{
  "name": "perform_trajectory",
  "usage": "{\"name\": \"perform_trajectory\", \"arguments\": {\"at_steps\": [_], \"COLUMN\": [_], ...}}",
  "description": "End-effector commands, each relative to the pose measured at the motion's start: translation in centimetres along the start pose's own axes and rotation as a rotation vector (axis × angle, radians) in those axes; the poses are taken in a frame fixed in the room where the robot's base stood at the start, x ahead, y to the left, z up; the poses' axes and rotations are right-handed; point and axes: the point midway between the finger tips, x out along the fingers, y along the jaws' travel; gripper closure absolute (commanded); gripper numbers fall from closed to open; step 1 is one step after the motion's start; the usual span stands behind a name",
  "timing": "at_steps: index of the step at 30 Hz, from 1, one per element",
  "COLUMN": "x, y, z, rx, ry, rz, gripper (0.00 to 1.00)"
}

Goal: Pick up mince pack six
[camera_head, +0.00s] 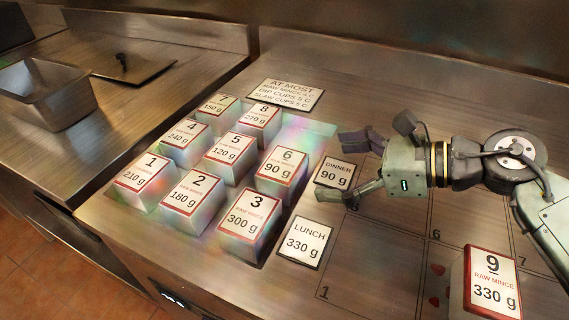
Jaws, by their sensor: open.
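Mince pack six (281,175) is a white box with a red-bordered label reading 6, RAW MINCE, 90 g. It stands on the right side of the group of packs, behind pack 3 (250,222) and beside pack 5 (230,155). My gripper (342,167) is open and empty, just right of pack six. Its two fingers point left toward the pack, one farther back and one nearer the front, above the DINNER 90 g card (334,173). I see a gap between the fingers and pack six.
Packs 1 (146,180), 2 (191,198), 4 (187,141), 7 (218,107) and 8 (260,123) stand close by. The LUNCH card (305,242) lies in front. Pack 9 (492,286) stands front right on a numbered grid. A notice (287,94) lies behind; a metal bin (45,92) is left.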

Motion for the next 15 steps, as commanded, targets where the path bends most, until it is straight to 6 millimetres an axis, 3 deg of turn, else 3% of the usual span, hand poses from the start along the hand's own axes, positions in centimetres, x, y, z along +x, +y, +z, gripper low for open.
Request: {"name": "perform_trajectory", "arguments": {"at_steps": [3,11,15], "x": [1.9,4.0,6.1], "y": [0.0,-0.2,-0.7], "z": [0.2,0.3,0.5], "rx": [0.000,0.001,0.000], "ry": [0.002,0.002,0.003], "rz": [0.004,0.004,0.005], "gripper": [0.00,0.00,0.00]}}
